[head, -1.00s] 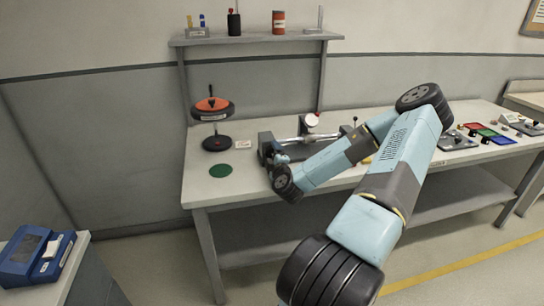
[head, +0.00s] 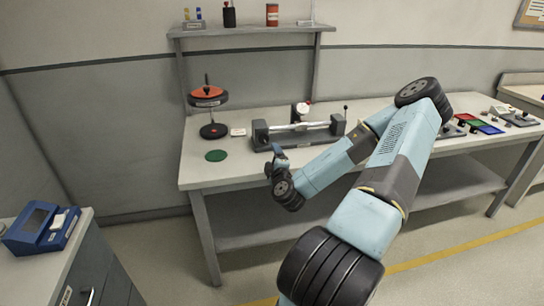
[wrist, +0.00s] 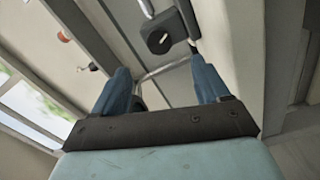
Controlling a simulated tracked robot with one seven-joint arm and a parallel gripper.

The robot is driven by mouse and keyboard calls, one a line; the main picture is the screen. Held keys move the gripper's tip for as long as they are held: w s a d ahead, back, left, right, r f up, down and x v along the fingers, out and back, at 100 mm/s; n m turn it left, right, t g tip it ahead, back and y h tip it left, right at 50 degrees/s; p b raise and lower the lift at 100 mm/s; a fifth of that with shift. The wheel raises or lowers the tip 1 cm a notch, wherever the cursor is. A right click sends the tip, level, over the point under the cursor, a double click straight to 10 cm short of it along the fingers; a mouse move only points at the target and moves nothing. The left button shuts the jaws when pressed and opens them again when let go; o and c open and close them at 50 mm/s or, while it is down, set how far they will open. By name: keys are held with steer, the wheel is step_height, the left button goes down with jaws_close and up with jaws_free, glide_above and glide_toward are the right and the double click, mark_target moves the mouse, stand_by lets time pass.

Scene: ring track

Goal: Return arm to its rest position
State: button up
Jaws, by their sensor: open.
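My arm reaches out from the bottom of the head view and folds back toward the left. My gripper (head: 279,158) is in front of the bench fixture (head: 300,132), a dark base with a silver bar across it. In the wrist view my gripper (wrist: 165,90) shows two blue fingers spread apart, with nothing held between them. A dark block with a silver handle (wrist: 164,38) shows beyond the fingers. In the head view the fingers are small and partly hidden by the wrist.
The workbench (head: 204,177) bears a stand with an orange-and-black disc (head: 208,96), a green disc (head: 215,155) and coloured trays (head: 490,130) at right. A shelf (head: 245,30) rises behind. A blue device (head: 42,226) stands on a cabinet at lower left. Floor lies clear between.

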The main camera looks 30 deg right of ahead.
steer(key=shift+s+a, duration=0.2)
steer(key=shift+s, duration=0.25)
